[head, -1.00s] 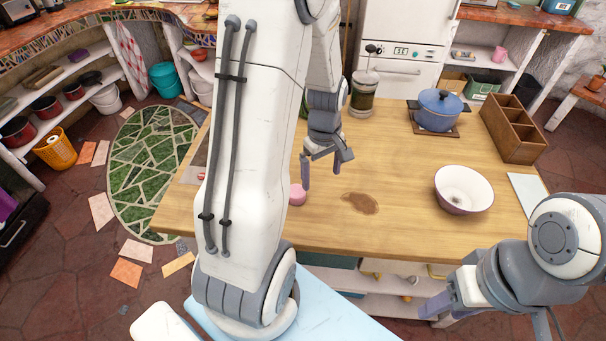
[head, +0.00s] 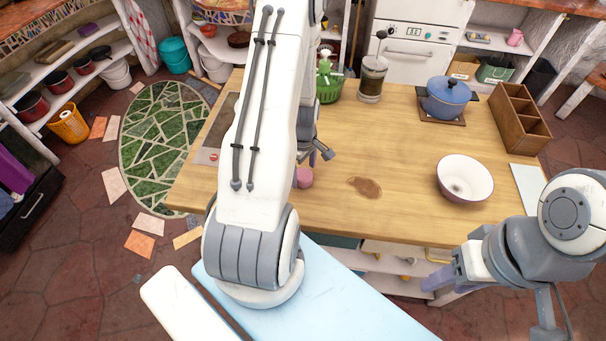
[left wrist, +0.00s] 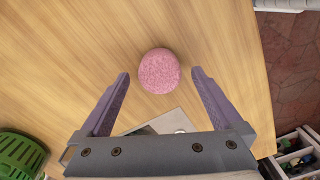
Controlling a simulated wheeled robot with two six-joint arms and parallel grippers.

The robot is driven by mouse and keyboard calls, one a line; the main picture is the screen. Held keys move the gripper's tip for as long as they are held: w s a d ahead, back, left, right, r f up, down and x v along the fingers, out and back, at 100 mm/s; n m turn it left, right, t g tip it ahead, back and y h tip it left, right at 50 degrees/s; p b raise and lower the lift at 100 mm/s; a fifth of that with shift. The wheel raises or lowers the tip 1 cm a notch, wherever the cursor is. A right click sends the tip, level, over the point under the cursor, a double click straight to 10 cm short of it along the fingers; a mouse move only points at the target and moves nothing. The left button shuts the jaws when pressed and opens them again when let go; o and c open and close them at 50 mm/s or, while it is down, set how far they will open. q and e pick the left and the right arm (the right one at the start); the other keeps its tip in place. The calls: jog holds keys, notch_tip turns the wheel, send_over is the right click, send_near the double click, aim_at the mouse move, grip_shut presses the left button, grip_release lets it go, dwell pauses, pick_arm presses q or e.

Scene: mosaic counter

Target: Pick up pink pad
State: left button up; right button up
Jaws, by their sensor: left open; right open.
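The pink pad (head: 304,177) is a small round pink piece on the wooden counter (head: 400,210), just right of my left arm in the head view. In the left wrist view the pink pad (left wrist: 159,71) lies just beyond and between the two spread fingertips, touching neither. My left gripper (left wrist: 160,78) is open and empty. In the head view my left arm hides most of that gripper (head: 318,153). My right gripper (head: 440,288) is open and empty, low at the right in front of the counter's near edge.
A white bowl (head: 465,178), a blue pot (head: 446,97), a wooden divided box (head: 519,122) and a glass jar (head: 372,78) stand on the counter. A brown stain (head: 365,187) marks the clear middle.

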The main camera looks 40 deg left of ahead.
pick_arm(q)
jog(key=shift+f, duration=1.2)
jog(key=c, duration=1.4)
jog(key=shift+o, duration=0.2)
jog(key=shift+r, duration=0.5)
jog(key=r+b, duration=0.1)
jog(key=w+r+b, duration=0.1)
jog(key=r, duration=0.1)
jog(key=shift+a+r, duration=0.15)
jog(key=shift+a, duration=0.05)
jog(key=w+a+r+b, duration=0.3)
jog(key=w+r, duration=0.3)
jog(key=w, duration=0.4)
jog(key=shift+a+r, duration=0.3)
jog(key=shift+r, duration=0.1)
